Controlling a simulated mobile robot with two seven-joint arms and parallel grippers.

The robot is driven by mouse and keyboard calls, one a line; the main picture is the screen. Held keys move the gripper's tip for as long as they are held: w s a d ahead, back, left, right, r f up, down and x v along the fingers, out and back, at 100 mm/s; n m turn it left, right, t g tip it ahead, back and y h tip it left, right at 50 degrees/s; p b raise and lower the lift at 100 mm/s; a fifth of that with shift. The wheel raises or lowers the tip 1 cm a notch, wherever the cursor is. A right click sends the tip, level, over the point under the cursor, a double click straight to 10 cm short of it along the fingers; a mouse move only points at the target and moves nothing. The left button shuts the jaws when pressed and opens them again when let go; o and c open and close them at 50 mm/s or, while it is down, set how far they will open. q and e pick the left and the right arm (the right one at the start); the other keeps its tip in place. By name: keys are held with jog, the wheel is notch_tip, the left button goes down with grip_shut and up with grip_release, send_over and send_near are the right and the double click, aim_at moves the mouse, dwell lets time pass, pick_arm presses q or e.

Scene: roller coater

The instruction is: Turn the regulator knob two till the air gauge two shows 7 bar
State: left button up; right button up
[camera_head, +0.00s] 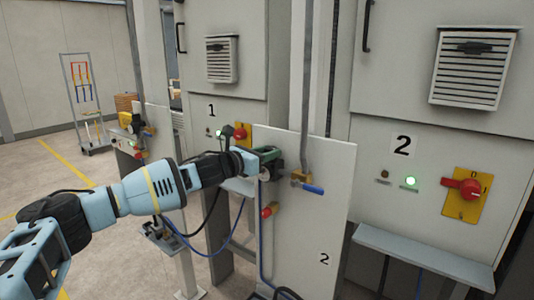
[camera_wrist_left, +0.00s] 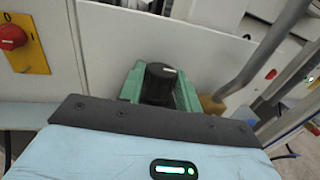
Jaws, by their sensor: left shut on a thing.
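The regulator knob two is a black knob with a white mark (camera_wrist_left: 160,84), seen in the middle of the left wrist view with green parts on both sides of it. In the head view my left gripper (camera_head: 254,160) is at the upper left of the panel marked 2 (camera_head: 320,215), shut on the knob, which it largely hides there. The air gauge two cannot be made out, and no needle or reading is legible. My right gripper is not in view.
A brass valve with a blue lever (camera_head: 312,189) is just right of my left gripper, with a grey pipe (camera_head: 305,90) rising above it. Cabinet 2 (camera_head: 430,150) has a lit green lamp (camera_head: 410,181) and red switch (camera_head: 468,188).

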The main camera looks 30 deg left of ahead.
pick_arm(q)
jog(key=o, duration=0.7)
jog(key=v, duration=0.7)
jog(key=shift+s+b, duration=0.35)
jog(key=shift+s, duration=0.05)
jog(key=shift+a, duration=0.1)
